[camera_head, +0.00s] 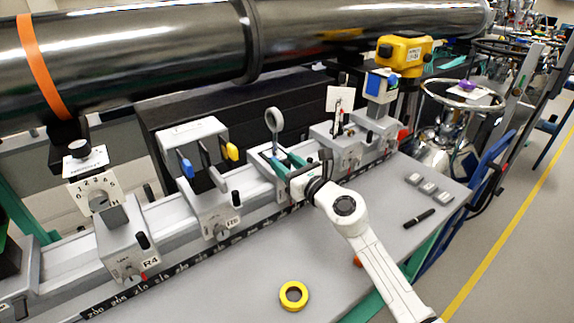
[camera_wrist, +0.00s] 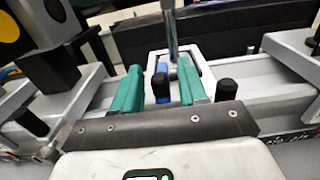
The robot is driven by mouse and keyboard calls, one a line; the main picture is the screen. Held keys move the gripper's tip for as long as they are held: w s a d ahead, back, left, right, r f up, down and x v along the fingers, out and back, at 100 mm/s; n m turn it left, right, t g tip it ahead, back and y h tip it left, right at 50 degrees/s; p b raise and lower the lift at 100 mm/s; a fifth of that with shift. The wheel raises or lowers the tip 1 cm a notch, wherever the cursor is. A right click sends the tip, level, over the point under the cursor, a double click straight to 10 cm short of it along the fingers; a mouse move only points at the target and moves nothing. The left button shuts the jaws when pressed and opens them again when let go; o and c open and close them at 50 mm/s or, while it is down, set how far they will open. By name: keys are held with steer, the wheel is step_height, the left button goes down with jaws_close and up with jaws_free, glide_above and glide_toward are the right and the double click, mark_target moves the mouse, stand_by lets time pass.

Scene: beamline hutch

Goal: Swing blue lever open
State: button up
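My gripper (camera_head: 287,163) reaches over the bench to a rail carriage that carries a ring-topped post (camera_head: 274,122). In the wrist view its two green fingers (camera_wrist: 160,72) stand apart. A small blue lever (camera_wrist: 162,84) with a dark lower end shows in the gap between them, nearer the left finger. I cannot tell whether a finger touches it. In the head view this lever is hidden or too small to make out at my gripper.
A large dark pipe (camera_head: 150,45) runs above the rail. Yellow tape (camera_head: 294,296), a black pen (camera_head: 419,218) and small grey blocks (camera_head: 428,188) lie on the bench. The bench's front middle is mostly clear.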

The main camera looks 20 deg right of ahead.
jaws_close()
